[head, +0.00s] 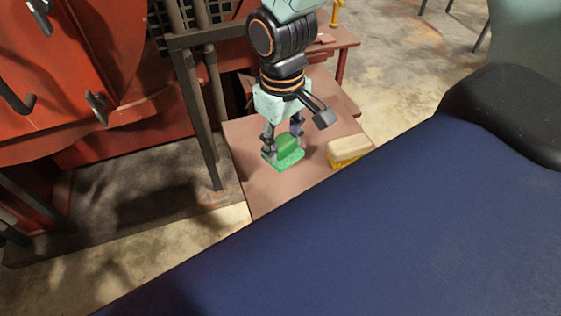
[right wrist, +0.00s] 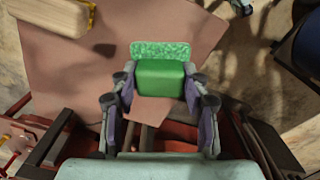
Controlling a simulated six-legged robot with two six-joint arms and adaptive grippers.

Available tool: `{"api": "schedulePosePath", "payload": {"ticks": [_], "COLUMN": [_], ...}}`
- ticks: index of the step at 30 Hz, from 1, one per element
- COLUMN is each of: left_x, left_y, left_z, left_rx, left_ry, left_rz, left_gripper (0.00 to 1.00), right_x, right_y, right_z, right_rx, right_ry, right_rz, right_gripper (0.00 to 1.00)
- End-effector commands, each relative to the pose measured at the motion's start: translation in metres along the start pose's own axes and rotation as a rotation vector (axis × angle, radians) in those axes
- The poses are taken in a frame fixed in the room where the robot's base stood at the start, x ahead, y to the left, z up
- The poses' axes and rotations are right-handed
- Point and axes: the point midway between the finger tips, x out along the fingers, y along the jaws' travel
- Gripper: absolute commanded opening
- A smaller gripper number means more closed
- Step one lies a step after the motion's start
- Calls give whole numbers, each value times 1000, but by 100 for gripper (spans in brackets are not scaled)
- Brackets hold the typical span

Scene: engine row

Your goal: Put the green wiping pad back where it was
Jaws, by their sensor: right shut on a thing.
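The green wiping pad (head: 288,150) has a smooth green block on a speckled green base. My right gripper (head: 283,143) is shut on its block, one finger on each side. In the right wrist view the pad (right wrist: 160,76) sits between the fingertips of the gripper (right wrist: 158,88), its speckled base edge pointing away. The pad is over the reddish-brown table (head: 262,192); I cannot tell whether its base touches the top. My left gripper is not in view.
A cream and yellow brush-like block (head: 347,150) lies on the table to the right of the pad; it also shows in the right wrist view (right wrist: 55,14). A red machine (head: 110,60) with dark posts stands at left. My dark blue body fills the lower right.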

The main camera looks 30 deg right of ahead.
Motion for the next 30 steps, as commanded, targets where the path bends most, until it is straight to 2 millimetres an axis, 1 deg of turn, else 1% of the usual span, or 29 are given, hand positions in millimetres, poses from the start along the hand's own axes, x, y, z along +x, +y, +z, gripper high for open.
{"api": "schedulePosePath", "payload": {"ticks": [1, 3, 11, 17, 19, 25, 29, 30], "left_x": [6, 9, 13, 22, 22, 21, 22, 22], "left_y": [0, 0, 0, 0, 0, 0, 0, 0], "left_z": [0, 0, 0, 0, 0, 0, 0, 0], "left_rx": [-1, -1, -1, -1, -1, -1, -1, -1], "left_ry": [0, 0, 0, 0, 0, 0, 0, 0], "left_rz": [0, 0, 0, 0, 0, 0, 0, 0], "left_gripper": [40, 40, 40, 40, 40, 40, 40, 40], "right_x": [13, 24, 43, 70, 73, 72, 75, 75], "right_y": [0, 0, -2, -3, -3, -3, -3, -3], "right_z": [0, -1, -4, -6, -6, -6, -6, -6], "right_rx": [0, -1, 0, -1, -1, 0, 0, 0], "right_ry": [-4, -3, -2, -2, 0, 1, 0, 0], "right_rz": [0, 0, 1, 1, 2, 1, 1, 1], "right_gripper": [21, 21, 21, 21, 21, 21, 21, 47]}}
